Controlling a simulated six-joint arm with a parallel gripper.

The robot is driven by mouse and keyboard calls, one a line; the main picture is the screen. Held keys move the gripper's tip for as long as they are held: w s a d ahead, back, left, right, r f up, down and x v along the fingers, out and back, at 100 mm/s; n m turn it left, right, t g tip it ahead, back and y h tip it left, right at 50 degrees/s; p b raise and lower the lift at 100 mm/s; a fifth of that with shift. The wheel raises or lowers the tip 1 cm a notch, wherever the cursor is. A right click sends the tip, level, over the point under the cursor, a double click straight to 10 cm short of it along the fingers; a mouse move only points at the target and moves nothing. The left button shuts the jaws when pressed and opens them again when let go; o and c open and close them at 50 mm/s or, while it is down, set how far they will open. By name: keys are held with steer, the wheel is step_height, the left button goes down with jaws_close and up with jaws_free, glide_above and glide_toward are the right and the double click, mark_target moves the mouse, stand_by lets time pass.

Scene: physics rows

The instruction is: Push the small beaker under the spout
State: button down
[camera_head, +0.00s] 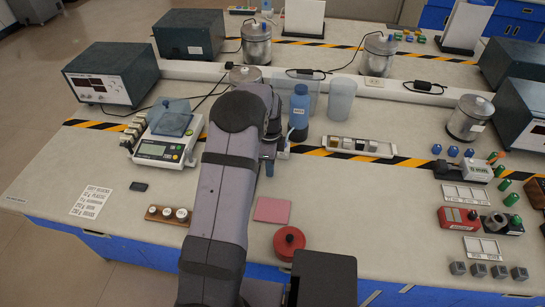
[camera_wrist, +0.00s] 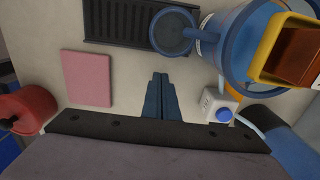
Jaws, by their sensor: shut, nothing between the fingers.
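My gripper (camera_wrist: 160,80) is shut and empty, its dark blue fingers together above the bench. It also shows below my forearm in the head view (camera_head: 269,169). Beyond the fingertips in the wrist view is a round, blue-grey rimmed shape, apparently the small beaker (camera_wrist: 171,34), over a black ridged tray (camera_wrist: 120,22). The fingertips look apart from it.
A white block with a blue button (camera_wrist: 219,106) sits near the bottle. A pink pad (camera_head: 272,209) and a red round container (camera_head: 289,242) lie in front. A clear beaker (camera_head: 341,99) stands right of the bottle, and a balance (camera_head: 165,143) left of my arm.

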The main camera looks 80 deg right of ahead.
steer(key=shift+w+r+p, duration=0.15)
steer(key=shift+w+p, duration=0.3)
steer(key=shift+w, duration=1.2)
steer(key=shift+w, duration=0.1)
steer(key=shift+w, duration=0.75)
steer(key=shift+s, duration=0.1)
